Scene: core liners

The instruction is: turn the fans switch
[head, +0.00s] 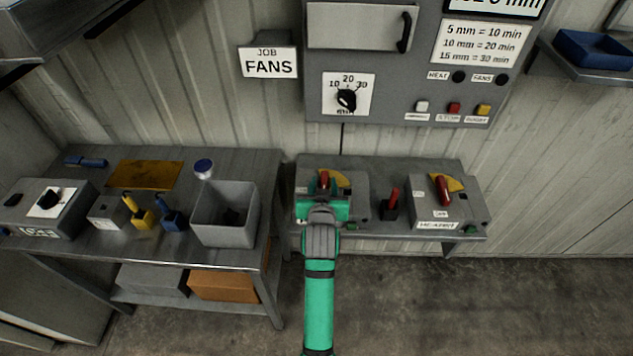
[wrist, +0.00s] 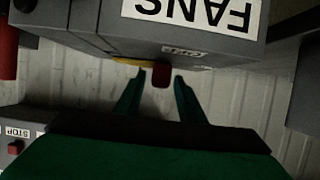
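The fans switch is a grey box (head: 358,188) on the small shelf, with a yellow sector plate and a red handle (head: 324,180). In the wrist view its FANS label (wrist: 190,12) appears upside down. There the red handle (wrist: 161,74) shows between the tips of my gripper (wrist: 157,86), with a visible gap on each side. The yellow plate (wrist: 125,61) is partly hidden by the box. My gripper (head: 323,198) is open at the switch in the head view and covers much of its front. I cannot tell whether a finger touches the handle.
A second switch box (head: 445,203) with a red handle stands to the right, past a red lever in a black holder (head: 389,209). A control panel (head: 390,70) hangs above. A bench (head: 110,247) with a grey bin (head: 224,222) is on the left.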

